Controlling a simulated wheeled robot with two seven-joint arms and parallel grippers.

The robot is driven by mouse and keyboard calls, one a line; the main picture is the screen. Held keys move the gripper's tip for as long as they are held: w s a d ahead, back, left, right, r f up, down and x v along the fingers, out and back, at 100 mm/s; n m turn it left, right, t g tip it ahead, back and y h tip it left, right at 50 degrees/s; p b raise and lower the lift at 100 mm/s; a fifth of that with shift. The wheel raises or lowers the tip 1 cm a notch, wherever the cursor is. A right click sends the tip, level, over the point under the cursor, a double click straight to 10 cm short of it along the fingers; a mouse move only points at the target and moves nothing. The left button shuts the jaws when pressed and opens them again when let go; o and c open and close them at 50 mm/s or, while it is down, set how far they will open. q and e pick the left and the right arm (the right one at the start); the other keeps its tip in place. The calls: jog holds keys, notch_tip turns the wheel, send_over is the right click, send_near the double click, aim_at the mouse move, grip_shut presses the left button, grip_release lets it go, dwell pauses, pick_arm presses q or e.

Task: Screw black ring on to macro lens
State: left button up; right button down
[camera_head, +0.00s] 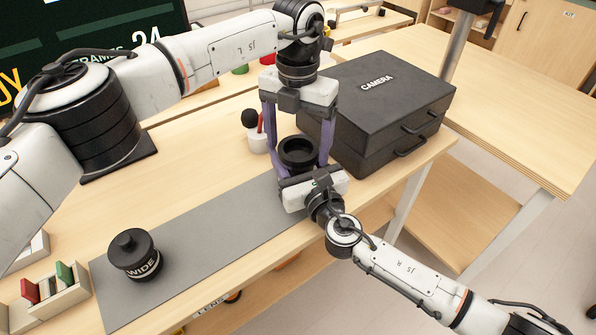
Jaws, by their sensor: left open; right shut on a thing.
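A black round piece (297,154) with a wide rim and hollow top stands upright over the far right part of the grey mat. It seems to be the macro lens, but no label shows. I cannot tell whether the black ring is a separate part on its top. My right gripper (303,172) is shut on this piece from the front; its fingertips are largely hidden. My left gripper (297,138) points down from above, open, with its purple fingers on either side of the piece. I cannot tell whether they touch it.
A black CAMERA case (385,95) is close on the right. A white pot (258,142) with a black-tipped tool is just left of my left gripper. The middle of the mat is clear.

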pick_arm(q)
jog(key=shift+s+d, duration=0.1)
jog(key=shift+d, duration=0.05)
jog(key=shift+r, duration=2.25)
jog(key=shift+c, duration=0.3)
jog(key=r+n, duration=0.1)
jog(key=n, duration=0.1)
jog(key=r+n, duration=0.1)
jog(key=n, duration=0.3)
jog(key=r+n, duration=0.1)
jog(key=n, duration=0.1)
jog(key=shift+r, duration=0.2)
jog(key=shift+f, duration=4)
